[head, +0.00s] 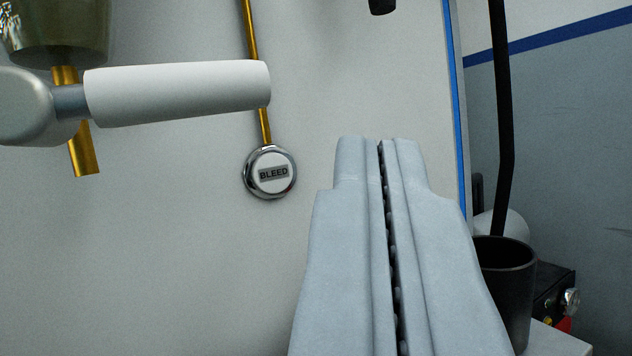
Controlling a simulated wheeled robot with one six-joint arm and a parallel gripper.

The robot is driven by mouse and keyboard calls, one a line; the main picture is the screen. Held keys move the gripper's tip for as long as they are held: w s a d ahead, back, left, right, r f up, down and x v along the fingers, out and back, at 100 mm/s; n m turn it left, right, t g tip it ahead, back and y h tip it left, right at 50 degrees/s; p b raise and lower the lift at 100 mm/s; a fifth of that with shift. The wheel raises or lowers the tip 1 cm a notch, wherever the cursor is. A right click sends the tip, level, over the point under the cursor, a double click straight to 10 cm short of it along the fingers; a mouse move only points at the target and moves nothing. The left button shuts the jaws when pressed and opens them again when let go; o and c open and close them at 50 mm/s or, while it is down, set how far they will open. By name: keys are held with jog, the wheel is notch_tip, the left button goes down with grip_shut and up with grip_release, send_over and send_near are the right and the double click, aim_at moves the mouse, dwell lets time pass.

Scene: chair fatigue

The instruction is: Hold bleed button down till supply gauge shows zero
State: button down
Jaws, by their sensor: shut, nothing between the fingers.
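The bleed button (272,173) is a round chrome-rimmed button with a white face and a grey label reading BLEED. It sits on a pale panel (180,240), at the lower end of a thin brass pipe (264,125). My gripper (380,142) is shut and empty, pointing up in the picture. Its tips show to the right of the button and a little higher, with a gap between them in the picture. I cannot tell how far the tips are from the panel. No supply gauge dial shows in this view.
A white lever handle (178,93) reaches across above and left of the button, in front of the pipe. A brass fitting (62,30) is at top left. A black cup (506,285) and a black upright pole (502,110) stand at right. Panel below the button is clear.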

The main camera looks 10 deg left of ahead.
aim_at(277, 162)
jog(key=shift+w+d+f, duration=0.15)
jog(key=shift+d+f, duration=0.15)
jog(key=shift+f, duration=0.1)
jog(key=shift+w+a, duration=0.85)
jog(key=shift+w, duration=0.35)
jog(key=shift+w+a, duration=0.85)
jog(key=shift+w, duration=0.3)
jog(key=shift+w+a, duration=0.85)
jog(key=shift+w, duration=0.35)
jog(key=shift+w+a+r, duration=0.25)
jog(key=shift+w, duration=0.05)
jog(key=shift+w+a, duration=0.25)
jog(key=shift+a, duration=0.05)
dwell(0.6)
jog(key=shift+w+a+f, duration=0.15)
jog(key=shift+w+a, duration=0.15)
jog(key=shift+s+d, duration=0.15)
jog(key=shift+d, duration=0.2)
dwell(2.2)
